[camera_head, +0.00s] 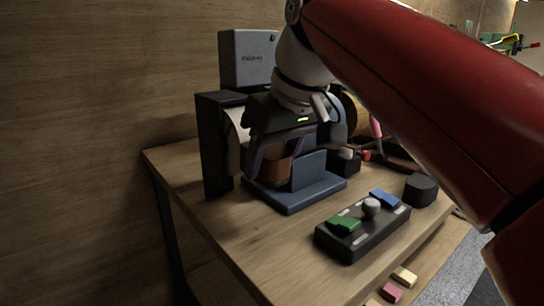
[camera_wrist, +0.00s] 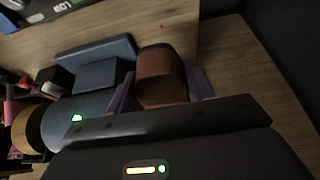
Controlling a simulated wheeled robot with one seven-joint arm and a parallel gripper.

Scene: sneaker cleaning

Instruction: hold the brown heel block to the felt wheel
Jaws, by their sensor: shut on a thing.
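My gripper (camera_head: 277,158) is shut on the brown heel block (camera_head: 273,171). In the wrist view the block (camera_wrist: 160,72) sits between the two purplish fingers and sticks out past them. A pale curved wheel face (camera_head: 236,141), which looks like the felt wheel, shows at the left of my gripper, beside a black upright panel (camera_head: 214,145). The block is close to this wheel, on its right. I cannot tell whether they touch, as my gripper hides part of the gap. A blue stand (camera_head: 312,188) is just right of the block.
A black control box (camera_head: 350,246) with a green button, a blue button and a grey knob stands in front. A tan roller (camera_head: 354,112) is behind my arm; it also shows in the wrist view (camera_wrist: 27,130). A grey box (camera_head: 246,60) is above. The table's (camera_head: 240,236) front left is clear.

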